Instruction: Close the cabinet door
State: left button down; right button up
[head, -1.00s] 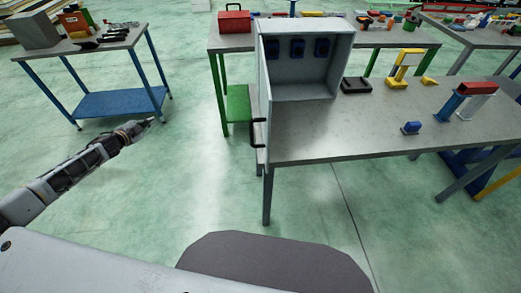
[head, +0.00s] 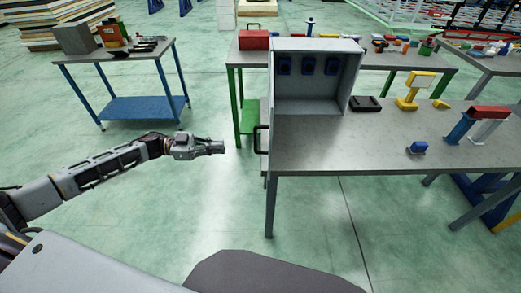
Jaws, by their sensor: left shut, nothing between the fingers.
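The grey cabinet (head: 308,106) stands on the near grey table (head: 370,150), with its front open and several blue parts (head: 308,66) inside. Its door (head: 271,112) stands open at the left side, swung toward me and seen nearly edge-on. A black handle (head: 257,139) sticks out from the door's left face. My left gripper (head: 219,147) is shut and empty, to the left of the handle and apart from it, at about the handle's height in the picture. My right gripper is not in view.
A black tray (head: 364,103), a yellow stand (head: 412,92), a small blue block (head: 416,148) and a red-topped stand (head: 488,112) are on the table right of the cabinet. A blue-legged table (head: 130,58) stands at the back left. The floor between is clear.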

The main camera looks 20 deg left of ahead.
pick_arm(q)
jog(key=w+d+n+p, duration=0.1)
jog(key=w+d+p, duration=0.1)
jog(key=d, duration=1.1)
jog(key=shift+w+d+r+g+p, duration=0.15)
jog(key=shift+w+d+g+p, duration=0.15)
jog(key=shift+d, duration=0.1)
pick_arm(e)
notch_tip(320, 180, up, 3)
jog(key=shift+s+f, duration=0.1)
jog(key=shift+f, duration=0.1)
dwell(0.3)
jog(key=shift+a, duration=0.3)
pick_arm(q)
jog(key=shift+d+n, duration=0.2)
jog(key=shift+n, duration=0.1)
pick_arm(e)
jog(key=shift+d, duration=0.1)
